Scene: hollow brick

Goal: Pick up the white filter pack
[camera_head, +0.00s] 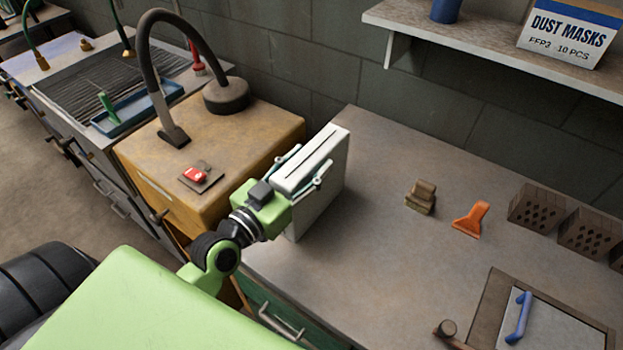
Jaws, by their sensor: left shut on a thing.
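The white filter pack (331,183) is a pale upright block with a dark slot along its top. It is at the left end of the grey worktop, beside the yellow cabinet. My left gripper (308,166) comes in from the lower left and is shut on the pack, with one finger along each side near its top. The pack's lower left part is partly hidden by the gripper. I cannot tell whether its bottom touches the worktop. My right gripper is not in view.
The yellow cabinet (240,125) carries a lamp-like bent hose (185,20) and a red switch (195,174). On the grey worktop (370,260) are small brown blocks (421,197), an orange scraper (470,219), hollow bricks (537,207) and a blue-handled panel (555,330). A shelf (470,40) overhangs the back right.

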